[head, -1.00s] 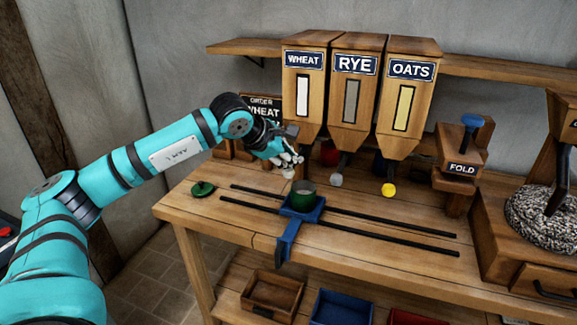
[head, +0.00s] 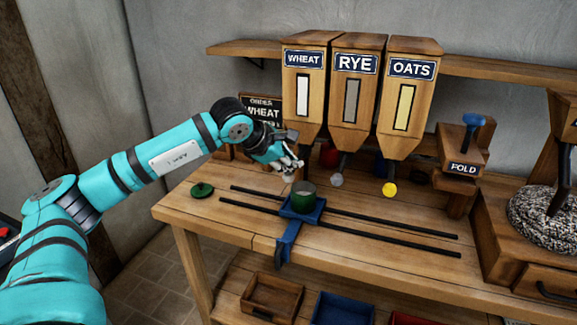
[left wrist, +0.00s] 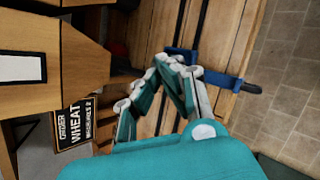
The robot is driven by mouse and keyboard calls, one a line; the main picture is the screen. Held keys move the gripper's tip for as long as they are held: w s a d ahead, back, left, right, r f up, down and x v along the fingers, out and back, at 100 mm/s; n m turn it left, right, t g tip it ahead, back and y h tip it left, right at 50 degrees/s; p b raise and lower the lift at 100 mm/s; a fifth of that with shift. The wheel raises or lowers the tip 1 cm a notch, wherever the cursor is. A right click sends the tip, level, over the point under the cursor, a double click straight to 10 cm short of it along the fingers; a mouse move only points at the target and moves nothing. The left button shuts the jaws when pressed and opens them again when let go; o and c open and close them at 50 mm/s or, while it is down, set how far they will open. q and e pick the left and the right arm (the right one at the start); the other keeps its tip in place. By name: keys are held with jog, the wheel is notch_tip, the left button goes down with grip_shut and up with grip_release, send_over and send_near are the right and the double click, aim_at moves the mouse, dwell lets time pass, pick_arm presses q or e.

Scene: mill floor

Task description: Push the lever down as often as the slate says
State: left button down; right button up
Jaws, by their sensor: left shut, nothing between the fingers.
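The slate (head: 262,101) stands at the back left of the bench, partly behind my left arm. In the left wrist view the slate (left wrist: 78,128) reads ORDER, WHEAT and what looks like MEASURES 2. The WHEAT hopper (head: 303,65) is the leftmost of three. Under its spout a pale knob (head: 288,178), apparently the lever's end, shows just below my fingers; the rest of the lever is hidden. My left gripper (head: 292,168) is shut and empty, at or just above that knob; contact is unclear. A green cup (head: 303,197) stands on the blue carriage (head: 288,228) in front.
The RYE (head: 354,65) and OATS (head: 411,70) hoppers stand to the right, with a grey knob (head: 337,180) and a yellow knob (head: 390,190) below. A green lid (head: 202,190) lies left of the rails. A FOLD block (head: 462,168) stands right.

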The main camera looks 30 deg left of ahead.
pick_arm(q)
jog(key=shift+f+b, duration=1.25)
jog(key=shift+f, duration=0.2)
dwell(0.9)
jog(key=shift+r, duration=0.1)
dwell(0.5)
jog(key=shift+r+p, duration=1.9)
jog(key=shift+r, duration=1)
notch_tip(320, 180, up, 5)
jog(key=p, duration=0.3)
